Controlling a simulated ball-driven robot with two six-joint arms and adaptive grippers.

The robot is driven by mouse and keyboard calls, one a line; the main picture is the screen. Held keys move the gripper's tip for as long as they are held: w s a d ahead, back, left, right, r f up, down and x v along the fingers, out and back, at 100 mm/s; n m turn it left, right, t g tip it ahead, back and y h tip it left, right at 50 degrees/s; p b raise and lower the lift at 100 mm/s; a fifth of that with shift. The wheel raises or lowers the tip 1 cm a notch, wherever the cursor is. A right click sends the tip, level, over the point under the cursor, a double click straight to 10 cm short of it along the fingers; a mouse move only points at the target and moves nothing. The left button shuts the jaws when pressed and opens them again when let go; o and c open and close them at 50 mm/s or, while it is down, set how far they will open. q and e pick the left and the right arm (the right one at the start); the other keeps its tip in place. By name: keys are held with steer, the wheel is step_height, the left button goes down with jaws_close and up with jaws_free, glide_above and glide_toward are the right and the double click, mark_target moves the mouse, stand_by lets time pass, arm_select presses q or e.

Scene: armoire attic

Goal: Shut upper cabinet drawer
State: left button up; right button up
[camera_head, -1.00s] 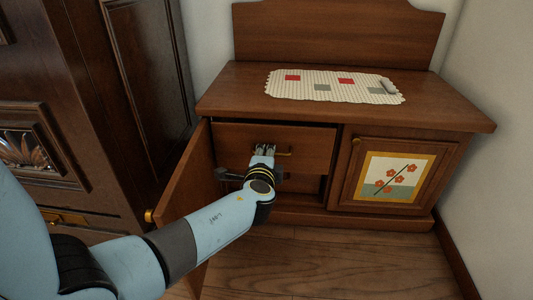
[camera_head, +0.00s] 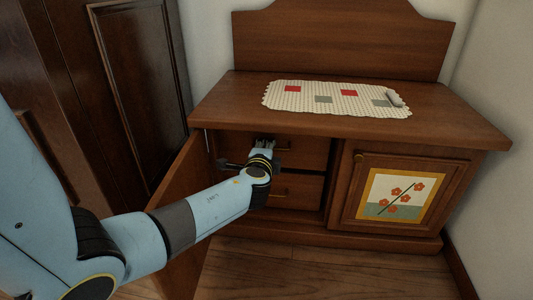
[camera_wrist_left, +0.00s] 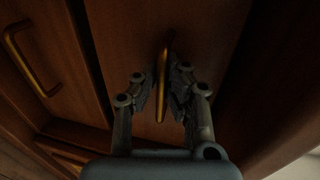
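The wooden cabinet (camera_head: 345,119) holds an upper drawer (camera_head: 308,152) on its left side. The drawer front sits back under the cabinet top, about level with the lower drawer (camera_head: 306,192); I cannot tell if a small gap remains. My left gripper (camera_head: 265,141) is at the upper drawer front. In the left wrist view my left gripper (camera_wrist_left: 161,80) has its fingers apart, one on each side of the upper drawer's brass handle (camera_wrist_left: 161,105). Contact with the handle is unclear. My right gripper is not in view.
The left cabinet door (camera_head: 185,183) stands open beside my left arm. The right door (camera_head: 352,195), with a flower picture, is shut. A checked cloth (camera_head: 300,98) lies on top. A dark armoire (camera_head: 140,80) stands at left. Wood floor is clear in front.

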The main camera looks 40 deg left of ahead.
arm_select(q)
steer(key=shift+o, duration=1.2)
steer(key=v, duration=1.2)
